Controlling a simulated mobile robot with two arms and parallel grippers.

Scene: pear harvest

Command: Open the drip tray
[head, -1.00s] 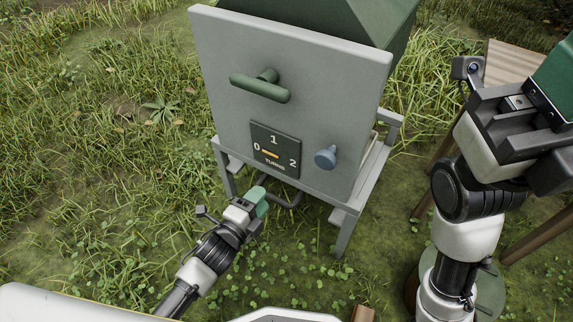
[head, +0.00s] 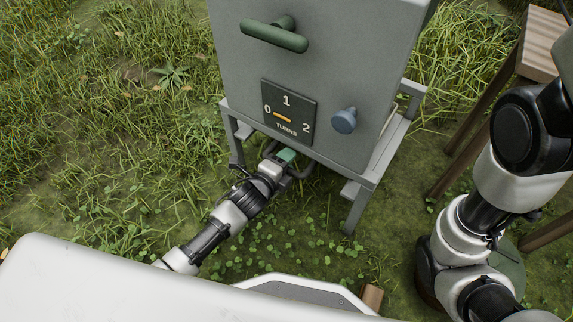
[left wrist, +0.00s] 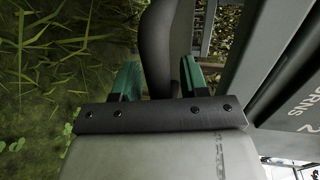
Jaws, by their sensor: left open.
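The drip tray itself is hidden under the grey machine (head: 330,45). A dark grey bar handle (head: 304,172) shows below the machine's front panel. My left gripper (head: 286,156), with green fingers, is at the left part of this handle. In the left wrist view the two fingers of my left gripper (left wrist: 160,80) are apart, and the dark handle bar (left wrist: 156,45) passes between them. The gripper is open around the bar, and I cannot tell whether a finger touches it. My right arm shows at the right, with its gripper out of view.
The machine's front has a green handle (head: 274,36), a turns dial plate (head: 288,112) and a blue-grey knob (head: 344,121). It stands on a grey stand (head: 356,205). A wooden table (head: 541,45) is at the right. Grass (head: 110,130) lies open at the left.

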